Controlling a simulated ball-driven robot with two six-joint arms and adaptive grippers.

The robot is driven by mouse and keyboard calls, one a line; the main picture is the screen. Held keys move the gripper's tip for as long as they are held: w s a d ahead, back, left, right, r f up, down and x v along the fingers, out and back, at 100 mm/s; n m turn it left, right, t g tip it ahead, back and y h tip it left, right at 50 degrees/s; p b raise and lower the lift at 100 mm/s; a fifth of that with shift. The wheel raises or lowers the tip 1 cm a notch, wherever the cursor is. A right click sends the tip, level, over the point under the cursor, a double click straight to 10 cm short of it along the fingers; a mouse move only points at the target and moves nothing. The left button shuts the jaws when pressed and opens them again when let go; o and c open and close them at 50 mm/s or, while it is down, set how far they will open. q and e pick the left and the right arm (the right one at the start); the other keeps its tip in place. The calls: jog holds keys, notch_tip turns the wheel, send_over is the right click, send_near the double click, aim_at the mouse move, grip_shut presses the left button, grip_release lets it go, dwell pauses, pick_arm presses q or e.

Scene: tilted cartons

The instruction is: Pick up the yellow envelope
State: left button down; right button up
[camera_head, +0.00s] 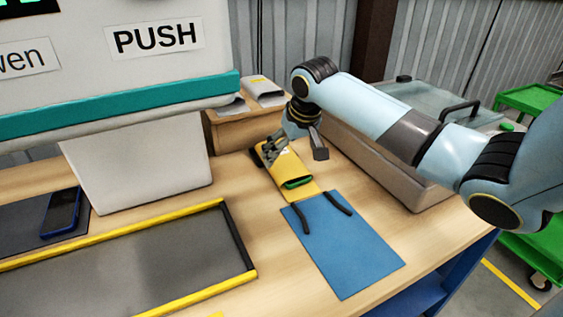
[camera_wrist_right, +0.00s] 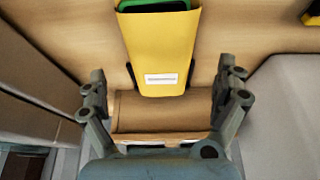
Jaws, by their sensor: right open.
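The yellow envelope (camera_head: 291,176) lies on the wooden table, with a green item showing at its near end. My right gripper (camera_head: 294,151) is over its far part and hides some of it. In the right wrist view the envelope (camera_wrist_right: 160,52) shows a small white label, and my right gripper (camera_wrist_right: 161,72) is open, its fingers spread wider than the envelope on either side. Nothing is seen held. Whether the fingers touch the envelope cannot be told. My left gripper is not in view.
A blue sheet with black straps (camera_head: 345,245) lies just in front of the envelope. A brown box (camera_head: 235,132) with packets on top stands behind. A grey bin (camera_head: 375,170) is right. A grey tray with yellow edges (camera_head: 150,265) and blue phone (camera_head: 62,212) are left.

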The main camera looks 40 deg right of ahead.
aim_at(286, 161)
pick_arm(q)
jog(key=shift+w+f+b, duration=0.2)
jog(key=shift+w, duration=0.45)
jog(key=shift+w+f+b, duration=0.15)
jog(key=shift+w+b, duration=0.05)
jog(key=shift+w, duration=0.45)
pick_arm(e)
jog(key=shift+w+x, duration=0.1)
jog(key=shift+x, duration=1.25)
jog(key=shift+w+x, duration=0.15)
jog(key=shift+x, duration=1.2)
